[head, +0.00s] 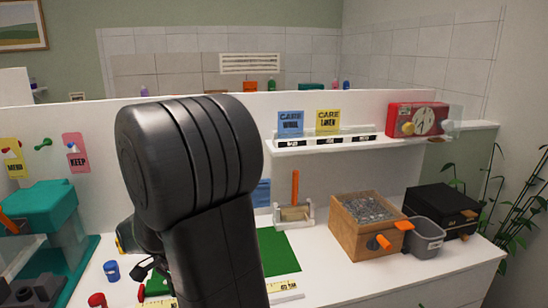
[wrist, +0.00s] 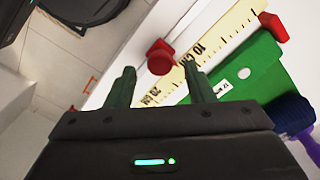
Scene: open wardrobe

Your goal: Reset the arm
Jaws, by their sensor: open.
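My gripper (wrist: 158,67) shows in the wrist view with its two green fingers apart. A red knob-like piece (wrist: 160,60) appears between the fingertips, but I cannot tell how far beyond them it lies. No finger visibly touches it. In the head view my black arm rises through the middle of the picture and covers part of the counter. My fingers cannot be made out there.
A yellow ruler (wrist: 205,50) lies beside a green mat (wrist: 240,75) on the white counter (head: 350,275). A teal machine (head: 45,205) stands left. A wooden box of grey bits (head: 350,240), a grey bin (head: 425,235) and a black box (head: 440,205) stand right.

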